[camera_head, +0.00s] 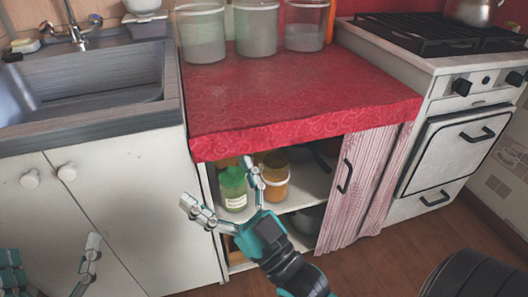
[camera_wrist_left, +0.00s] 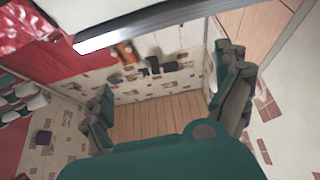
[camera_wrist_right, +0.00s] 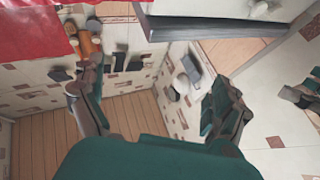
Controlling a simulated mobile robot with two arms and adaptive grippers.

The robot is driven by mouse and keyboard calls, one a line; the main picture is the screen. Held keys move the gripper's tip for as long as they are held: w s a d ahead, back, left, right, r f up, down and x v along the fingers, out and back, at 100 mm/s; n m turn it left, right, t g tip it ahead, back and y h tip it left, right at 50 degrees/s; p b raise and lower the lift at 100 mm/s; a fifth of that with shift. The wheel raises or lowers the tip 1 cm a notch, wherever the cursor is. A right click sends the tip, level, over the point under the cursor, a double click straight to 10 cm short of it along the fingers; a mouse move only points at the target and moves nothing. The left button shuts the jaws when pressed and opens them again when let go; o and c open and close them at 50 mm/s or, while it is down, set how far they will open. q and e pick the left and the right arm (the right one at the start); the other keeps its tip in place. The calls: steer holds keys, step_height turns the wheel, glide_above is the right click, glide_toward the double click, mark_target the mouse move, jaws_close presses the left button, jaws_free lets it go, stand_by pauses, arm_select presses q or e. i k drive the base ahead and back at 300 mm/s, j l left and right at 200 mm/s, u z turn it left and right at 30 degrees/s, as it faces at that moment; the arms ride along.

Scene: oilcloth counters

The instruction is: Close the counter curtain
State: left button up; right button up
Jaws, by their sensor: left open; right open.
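The counter curtain (camera_head: 362,190), pink and striped, hangs bunched at the right side of the open cabinet under the red oilcloth counter (camera_head: 295,100). A black handle (camera_head: 345,176) is on its left edge. The shelves to its left are exposed. My right gripper (camera_head: 219,184) is open and empty in front of the cabinet's left part, left of the handle and apart from it. Its spread fingers also show in the right wrist view (camera_wrist_right: 158,88). My left gripper (camera_head: 50,262) is partly cut off at the lower left; its open, empty fingers show in the left wrist view (camera_wrist_left: 168,88).
A green jar (camera_head: 232,188) and an orange jar (camera_head: 275,182) stand on the upper shelf, and a dark pot (camera_head: 308,219) below. Clear containers (camera_head: 256,30) stand on the counter. A sink cabinet (camera_head: 130,200) is at left, a stove (camera_head: 455,150) at right. Wooden floor lies in front.

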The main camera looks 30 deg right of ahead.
mark_target(361, 153)
steer(key=z, duration=1.7)
steer(key=k+l+z, duration=0.15)
steer(key=z, duration=0.35)
